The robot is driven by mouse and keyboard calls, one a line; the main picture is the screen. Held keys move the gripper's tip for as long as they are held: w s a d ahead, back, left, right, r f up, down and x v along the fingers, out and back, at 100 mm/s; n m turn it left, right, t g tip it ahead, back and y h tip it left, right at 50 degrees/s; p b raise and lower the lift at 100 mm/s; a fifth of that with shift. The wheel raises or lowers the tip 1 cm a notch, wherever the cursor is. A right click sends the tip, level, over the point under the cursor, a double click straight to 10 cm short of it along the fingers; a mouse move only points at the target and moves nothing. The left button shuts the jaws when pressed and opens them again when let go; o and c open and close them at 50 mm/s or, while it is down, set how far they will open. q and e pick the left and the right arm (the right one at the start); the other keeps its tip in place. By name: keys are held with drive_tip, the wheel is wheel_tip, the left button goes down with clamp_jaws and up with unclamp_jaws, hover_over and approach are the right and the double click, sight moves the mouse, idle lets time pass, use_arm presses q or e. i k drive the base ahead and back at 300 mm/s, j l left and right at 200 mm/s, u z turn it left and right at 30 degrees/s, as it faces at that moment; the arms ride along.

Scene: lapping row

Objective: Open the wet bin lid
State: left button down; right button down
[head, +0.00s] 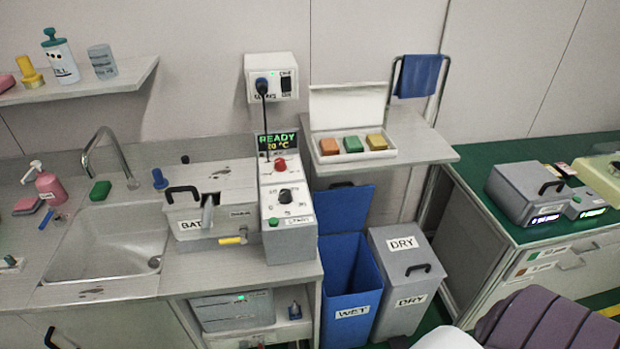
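The wet bin (349,308) is a blue bin with a "WET" label, standing on the floor right of the sink counter. Its blue lid (343,207) stands raised at the back, tilted up against the area under the wall shelf. The bin's mouth is open and its dark inside shows. A dark handle shows at the lid's top edge. Neither of my grippers is in view. A purple and white part of my arm shows at the bottom right, with its gripper end out of sight.
The grey dry bin (405,299), its lid down, stands right beside the wet bin. The counter (110,287) with sink and bath unit is on the left. A wall shelf (429,148) with a box of coloured blocks overhangs the bins. A green-topped bench (490,165) stands right.

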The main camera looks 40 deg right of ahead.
sight(337, 211)
drive_tip(key=l+u, duration=0.4)
drive_tip(key=l, duration=0.3)
drive_tip(key=l+u, duration=0.45)
drive_tip(key=l, duration=0.3)
